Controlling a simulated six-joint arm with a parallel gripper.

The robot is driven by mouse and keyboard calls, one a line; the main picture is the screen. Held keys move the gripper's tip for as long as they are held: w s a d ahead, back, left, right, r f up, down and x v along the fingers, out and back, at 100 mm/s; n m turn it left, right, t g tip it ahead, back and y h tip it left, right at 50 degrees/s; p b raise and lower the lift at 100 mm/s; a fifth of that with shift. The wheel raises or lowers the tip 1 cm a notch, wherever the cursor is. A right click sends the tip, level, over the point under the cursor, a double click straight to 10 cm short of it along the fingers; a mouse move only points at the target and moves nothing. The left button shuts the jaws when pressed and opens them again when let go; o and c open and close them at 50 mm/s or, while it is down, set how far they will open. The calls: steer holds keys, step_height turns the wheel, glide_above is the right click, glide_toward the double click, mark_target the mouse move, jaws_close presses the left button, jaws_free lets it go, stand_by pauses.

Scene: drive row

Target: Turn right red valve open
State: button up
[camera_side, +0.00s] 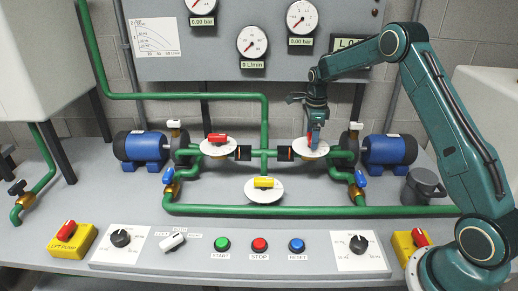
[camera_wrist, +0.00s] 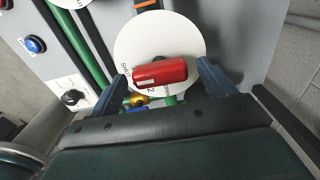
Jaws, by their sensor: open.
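The right red valve's white dial (camera_side: 311,149) sits on the green pipework right of centre in the side view. Its red handle (camera_wrist: 160,74) shows in the wrist view, lying across the dial with its left end tipped slightly down. In the side view my gripper hides most of this handle. My gripper (camera_side: 314,135) is just above the dial. In the wrist view my gripper (camera_wrist: 161,80) has its two blue fingers apart, one beyond each end of the handle, with a visible gap on both sides. I cannot tell how deep the fingertips reach beside the handle.
A left red valve (camera_side: 217,138) and a lower yellow valve (camera_side: 263,183) have similar dials. Blue motors (camera_side: 389,149) flank the pipes. A grey control panel with gauges (camera_side: 252,41) stands behind. Buttons (camera_side: 260,244) line the front of the bench.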

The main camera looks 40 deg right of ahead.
steer(key=c, duration=1)
